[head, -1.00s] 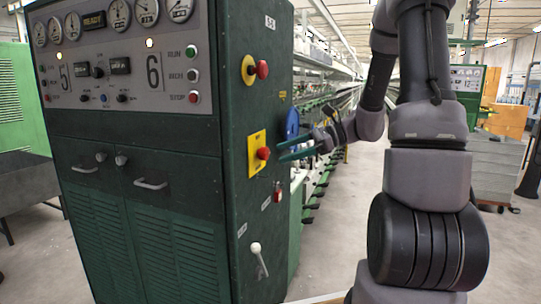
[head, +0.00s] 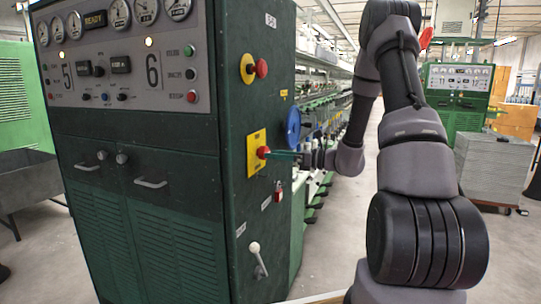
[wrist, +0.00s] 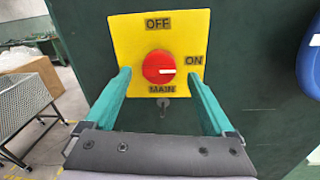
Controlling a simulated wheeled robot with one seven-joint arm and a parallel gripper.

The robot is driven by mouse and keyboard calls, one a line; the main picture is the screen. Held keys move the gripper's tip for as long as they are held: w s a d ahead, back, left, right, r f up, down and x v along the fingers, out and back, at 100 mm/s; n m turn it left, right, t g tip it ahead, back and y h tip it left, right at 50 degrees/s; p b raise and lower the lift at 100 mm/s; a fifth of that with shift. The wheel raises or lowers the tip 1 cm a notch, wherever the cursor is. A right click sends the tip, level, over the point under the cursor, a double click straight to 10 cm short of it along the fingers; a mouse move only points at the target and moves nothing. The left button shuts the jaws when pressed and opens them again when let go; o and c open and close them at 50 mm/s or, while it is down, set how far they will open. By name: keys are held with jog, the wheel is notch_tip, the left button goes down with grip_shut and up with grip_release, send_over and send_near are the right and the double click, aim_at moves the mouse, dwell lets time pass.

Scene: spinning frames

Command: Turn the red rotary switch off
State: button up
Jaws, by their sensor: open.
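The red rotary switch (wrist: 158,67) sits on a yellow plate (wrist: 185,22) marked OFF at the top, ON at the right and MAIN below. Its white mark points right, toward ON. In the head view the red switch (head: 263,152) and its yellow plate (head: 254,165) are on the right side of the green cabinet. My gripper (wrist: 165,78) is open, with one green finger on each side of the switch in the wrist view. I cannot tell whether the fingers touch it. In the head view my gripper (head: 280,155) reaches the switch from the right.
Another red knob on a yellow disc (head: 255,68) is higher on the same cabinet side. A blue round part (head: 292,127) is close by on the right. A red padlock (head: 278,190) and a white-knobbed lever (head: 256,252) are below.

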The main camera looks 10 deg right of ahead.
jog(key=shift+x, duration=1.15)
jog(key=c, duration=1.4)
